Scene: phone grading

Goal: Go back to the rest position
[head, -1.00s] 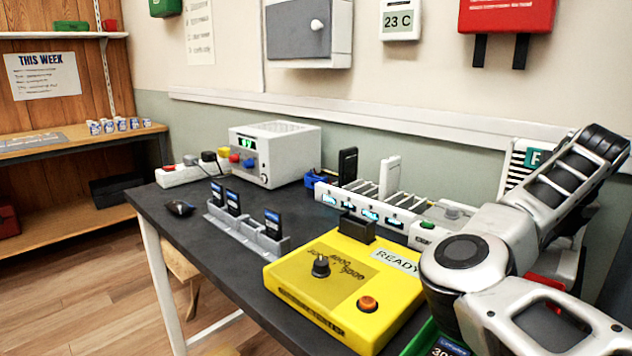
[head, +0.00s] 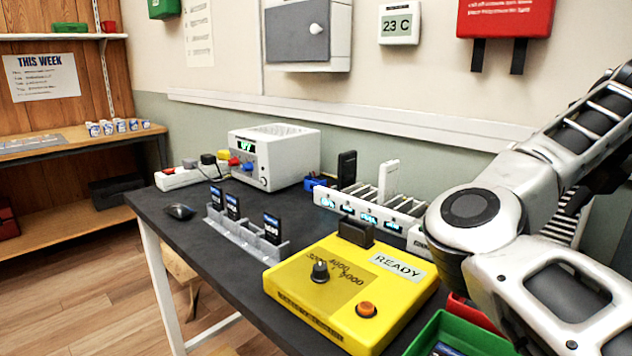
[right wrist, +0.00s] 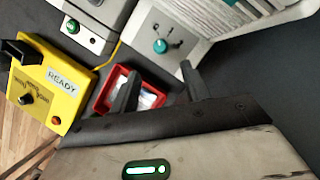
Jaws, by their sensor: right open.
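My right arm (head: 470,215) reaches in from the right edge in the head view; its gripper does not show there. In the right wrist view my right gripper (right wrist: 160,88) has its two dark fingers apart, with nothing between them, above the dark table. A red bin (right wrist: 103,92) with something pale inside lies beyond and partly behind one finger. The yellow tester (head: 350,290) reads READY and has a black holder (head: 356,230) on top; it also shows at the left in the right wrist view (right wrist: 45,88). My left gripper is in neither view.
A green bin (head: 470,330) stands at the front, with the red bin (head: 462,308) behind it, partly under my arm. A charging rack (head: 405,208) holds a black and a white phone. A grey stand (head: 240,238) holds several dark devices. A white power unit (head: 285,150) stands behind.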

